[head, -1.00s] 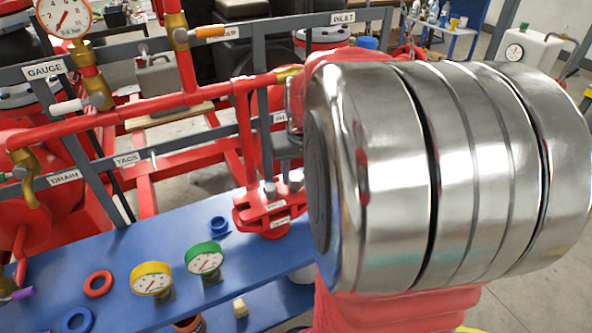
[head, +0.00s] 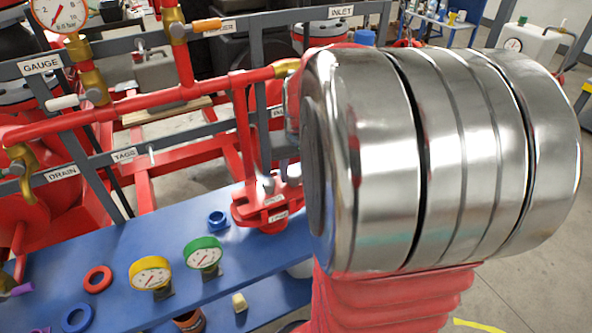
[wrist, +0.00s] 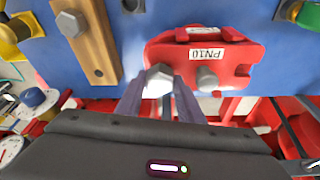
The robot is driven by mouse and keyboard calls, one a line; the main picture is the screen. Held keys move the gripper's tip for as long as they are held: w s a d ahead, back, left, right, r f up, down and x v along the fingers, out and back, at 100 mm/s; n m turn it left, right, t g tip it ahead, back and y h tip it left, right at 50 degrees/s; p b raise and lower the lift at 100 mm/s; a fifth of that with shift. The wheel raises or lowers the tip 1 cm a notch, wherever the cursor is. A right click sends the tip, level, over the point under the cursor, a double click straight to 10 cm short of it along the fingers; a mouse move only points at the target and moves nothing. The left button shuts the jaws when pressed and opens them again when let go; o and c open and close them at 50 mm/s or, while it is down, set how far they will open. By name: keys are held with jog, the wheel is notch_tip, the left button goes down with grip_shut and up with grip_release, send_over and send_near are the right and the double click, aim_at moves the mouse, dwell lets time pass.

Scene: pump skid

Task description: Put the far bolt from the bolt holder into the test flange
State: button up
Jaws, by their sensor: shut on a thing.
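My gripper (wrist: 160,98) is shut on a grey hex-headed bolt (wrist: 159,77) in the wrist view. The bolt's head shows between the fingertips, over the left edge of the red test flange (wrist: 171,55), labelled PN10. I cannot tell whether its shank is in the flange's slot. Another grey bolt (wrist: 207,78) stands in the flange beside it. The wooden bolt holder (wrist: 90,48) is at the left, with one bolt (wrist: 72,23) and an empty hole. In the head view the red flange (head: 268,212) sits on the blue bench; my arm covers much of the area to its right.
In the head view, a blue bench (head: 120,262) carries a yellow gauge (head: 151,272), a green gauge (head: 203,253), a red ring (head: 97,279) and blue rings. Red pipes (head: 150,103) and grey labelled rails run behind the flange.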

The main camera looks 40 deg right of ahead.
jog(key=o, duration=1.2)
jog(key=shift+c, duration=0.2)
jog(key=shift+r, duration=0.15)
jog(key=v, duration=1.3)
jog(key=shift+r, duration=0.2)
jog(key=shift+s, duration=0.1)
jog(key=s+a+f+n+t, duration=0.1)
jog(key=s+a+f+n, duration=0.1)
jog(key=a, duration=1)
jog(key=s+a+f+n+t+y, duration=0.1)
jog(key=s+a+f+n+t, duration=0.1)
jog(key=a, duration=1.1)
jog(key=shift+s+f+n, duration=0.8)
jog(key=shift+s+f, duration=0.15)
jog(key=shift+s, duration=0.35)
